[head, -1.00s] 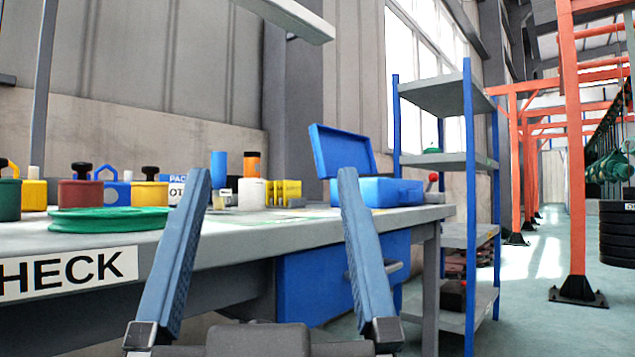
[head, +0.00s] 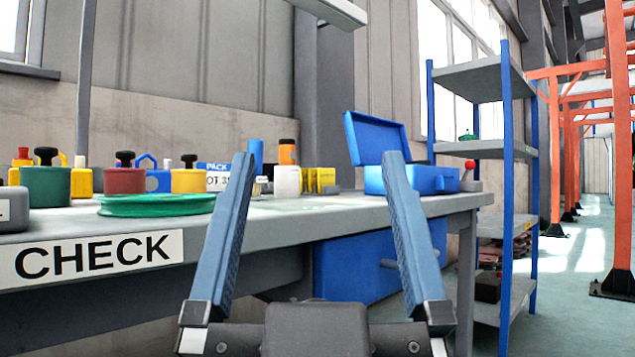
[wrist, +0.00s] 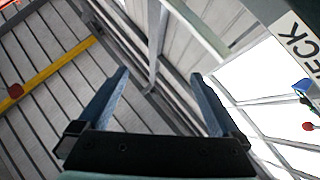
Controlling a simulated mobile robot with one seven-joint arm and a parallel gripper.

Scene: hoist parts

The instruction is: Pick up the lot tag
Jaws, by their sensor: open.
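A small blue and white card (head: 217,176) reading "PACK" and part of a second line stands at the back of the grey workbench (head: 390,211). It looks like the lot tag, though I cannot be certain. My left finger covers its right part. My gripper (head: 317,157) is open and empty, in front of the bench edge in the head view, with its fingers wide apart. In the wrist view my gripper (wrist: 158,75) also has nothing between its fingers, and the card does not show there.
A green disc (head: 157,205), several coloured knobbed weights (head: 124,181), a white bottle (head: 287,181), yellow blocks (head: 320,180) and an open blue box (head: 410,179) stand on the bench. A blue-posted shelf (head: 484,150) stands right of it.

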